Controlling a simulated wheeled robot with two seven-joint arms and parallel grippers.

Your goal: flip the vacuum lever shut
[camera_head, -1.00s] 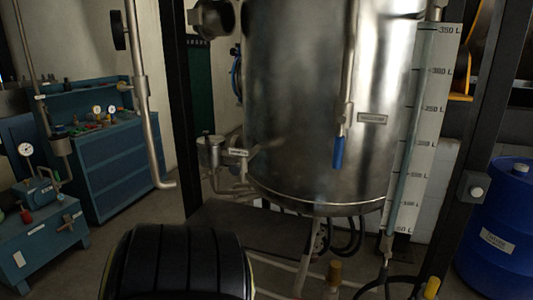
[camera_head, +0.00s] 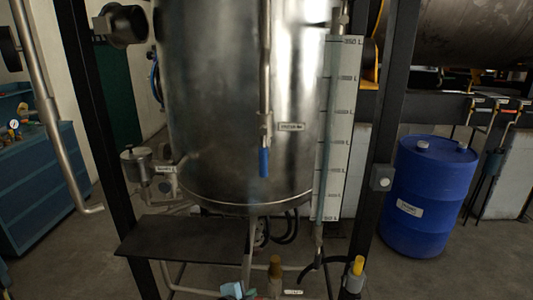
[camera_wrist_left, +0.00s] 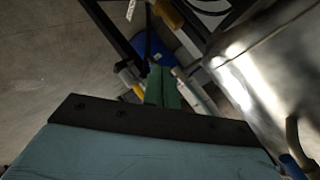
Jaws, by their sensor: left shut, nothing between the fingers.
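The vacuum lever has a blue handle (camera_head: 264,162) that hangs straight down, in line with the vertical pipe on the front of the steel vessel (camera_head: 215,120). A small label (camera_head: 291,127) sits just right of it. In the left wrist view, a blue piece at the lower right, beside a pipe, looks like the same handle (camera_wrist_left: 290,165). My left gripper (camera_wrist_left: 162,78) shows green fingers, shut and empty, apart from the handle. In the head view only a pale teal bit at the bottom edge may belong to it. My right gripper is out of view.
A scale board (camera_head: 338,130) with a sight tube stands right of the lever. Dark frame posts (camera_head: 390,110) flank the vessel. A yellow-topped valve (camera_head: 357,266) is low in front. A blue drum (camera_head: 430,195) stands at right. A dark shelf (camera_head: 185,238) lies below left.

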